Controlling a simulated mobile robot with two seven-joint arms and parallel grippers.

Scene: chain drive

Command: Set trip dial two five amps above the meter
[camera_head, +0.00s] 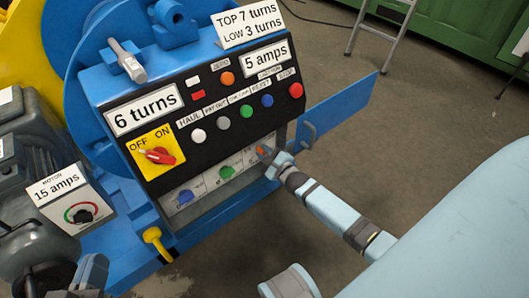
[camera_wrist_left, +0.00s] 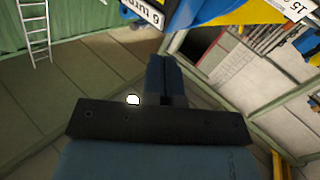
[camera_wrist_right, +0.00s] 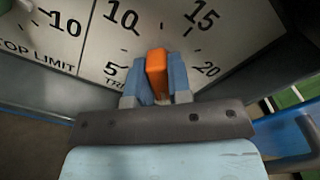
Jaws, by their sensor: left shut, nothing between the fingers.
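The trip dial is a white plate with black marks from 5 to 20 (camera_wrist_right: 180,35), and its orange knob (camera_wrist_right: 157,72) stands roughly upright, with its top between 10 and 15; I cannot read the exact setting. In the head view the orange knob (camera_head: 261,150) is at the right end of the lower panel. My right gripper (camera_wrist_right: 156,82) has a finger on each side of the knob and looks shut on it; it also shows in the head view (camera_head: 272,158). The motor meter (camera_head: 82,213) is labelled 15 amps. My left gripper (camera_wrist_left: 163,62) is shut and empty, away from the panel.
Beside the orange knob are a green knob (camera_head: 227,172) and a blue knob (camera_head: 185,197). An open blue door (camera_head: 340,103) stands right of the panel. A yellow switch plate (camera_head: 153,152) and several buttons are above.

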